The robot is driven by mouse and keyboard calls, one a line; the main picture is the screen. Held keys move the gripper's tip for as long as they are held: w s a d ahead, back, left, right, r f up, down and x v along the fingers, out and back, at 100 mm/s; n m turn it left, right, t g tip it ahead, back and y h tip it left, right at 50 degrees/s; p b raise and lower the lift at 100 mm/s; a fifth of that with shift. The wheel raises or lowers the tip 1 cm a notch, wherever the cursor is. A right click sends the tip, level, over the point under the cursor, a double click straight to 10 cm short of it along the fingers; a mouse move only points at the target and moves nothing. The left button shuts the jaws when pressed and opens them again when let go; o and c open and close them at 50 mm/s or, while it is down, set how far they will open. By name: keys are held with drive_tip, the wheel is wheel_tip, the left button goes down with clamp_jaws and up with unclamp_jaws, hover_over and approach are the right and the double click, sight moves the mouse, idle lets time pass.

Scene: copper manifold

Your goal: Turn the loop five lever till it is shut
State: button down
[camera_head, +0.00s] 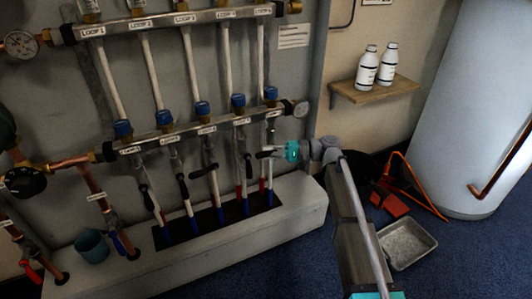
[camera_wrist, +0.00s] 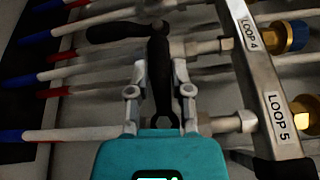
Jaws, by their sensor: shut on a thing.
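The loop five lever (camera_wrist: 159,75) is a black handle between the two grey fingers of my gripper (camera_wrist: 159,96) in the wrist view. It lies crosswise to the loop five pipe (camera_wrist: 75,134). The teal gripper body hides its pivot end. In the head view my gripper (camera_head: 281,153) is at the right end of the lower manifold bar, and the black lever (camera_head: 265,154) sticks out to its left. My gripper is shut on this lever. The LOOP 5 label (camera_wrist: 281,118) is on the bar to the right in the wrist view.
The neighbouring black lever (camera_wrist: 115,32) lies roughly along its pipe, close to the held lever's far end. Other black levers (camera_head: 203,171) stand along the row. A concrete plinth (camera_head: 185,252) lies below. A metal tray (camera_head: 407,243) and red items (camera_head: 390,204) are on the floor at right.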

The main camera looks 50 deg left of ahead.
drive_tip(key=shift+w+a+r, duration=0.15)
drive_tip(key=shift+w, duration=0.25)
drive_tip(key=c, duration=0.6)
unclamp_jaws()
drive_tip(key=shift+o, duration=0.3)
drive_tip(key=shift+s, duration=0.35)
drive_tip(key=v, duration=1.2)
